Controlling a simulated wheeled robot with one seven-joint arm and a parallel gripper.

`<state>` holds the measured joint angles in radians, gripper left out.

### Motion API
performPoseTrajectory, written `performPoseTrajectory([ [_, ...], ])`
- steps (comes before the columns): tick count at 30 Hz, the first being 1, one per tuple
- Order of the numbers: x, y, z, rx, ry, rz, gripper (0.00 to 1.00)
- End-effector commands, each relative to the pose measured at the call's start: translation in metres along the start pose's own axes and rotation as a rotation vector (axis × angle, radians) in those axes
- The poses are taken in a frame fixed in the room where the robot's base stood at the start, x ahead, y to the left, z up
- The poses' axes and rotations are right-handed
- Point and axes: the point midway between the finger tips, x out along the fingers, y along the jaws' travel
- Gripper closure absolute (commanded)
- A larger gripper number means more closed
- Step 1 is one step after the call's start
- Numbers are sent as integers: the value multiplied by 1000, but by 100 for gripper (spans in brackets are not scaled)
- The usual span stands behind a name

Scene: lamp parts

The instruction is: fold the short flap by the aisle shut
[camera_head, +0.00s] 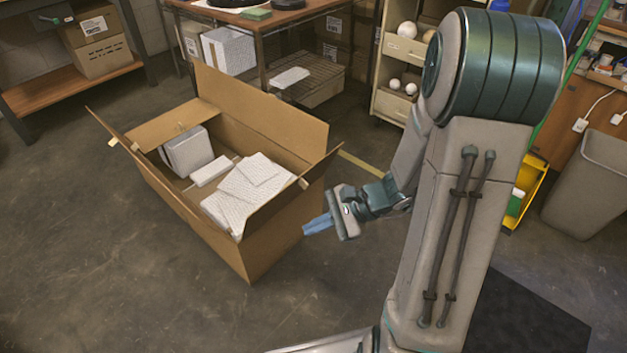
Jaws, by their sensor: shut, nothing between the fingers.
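An open cardboard box (283,236) stands on the floor left of my arm. Its right-hand short flap (290,196) is raised and leans outward at the end nearest my gripper. The other short flap (175,126), at the far left end, is folded inward over part of the opening. I cannot tell for certain which end is by the aisle; a yellow floor line (361,163) lies to the right of the box. My gripper (306,230) is shut and empty, its blue fingers pointing left, just right of the box's right end. I cannot tell whether they touch it.
The back long flap (262,108) stands up; the front-left long flap (150,165) leans outward. White patterned packages (240,190) lie inside the box. A table (265,22) and shelf unit (392,60) stand behind. A grey bin (590,185) is at right. Floor in front is clear.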

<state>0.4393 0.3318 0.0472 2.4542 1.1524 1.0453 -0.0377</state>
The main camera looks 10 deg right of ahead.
Motion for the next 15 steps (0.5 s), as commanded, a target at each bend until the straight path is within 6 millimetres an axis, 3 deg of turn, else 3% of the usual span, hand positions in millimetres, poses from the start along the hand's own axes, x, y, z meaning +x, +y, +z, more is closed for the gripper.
performPoseTrajectory([
  [6, -16, -33, -68, 439, -62, -364, 100],
  [12, -34, -38, -124, 697, -68, -601, 100],
  [15, -39, -37, -140, 762, -65, -663, 100],
])
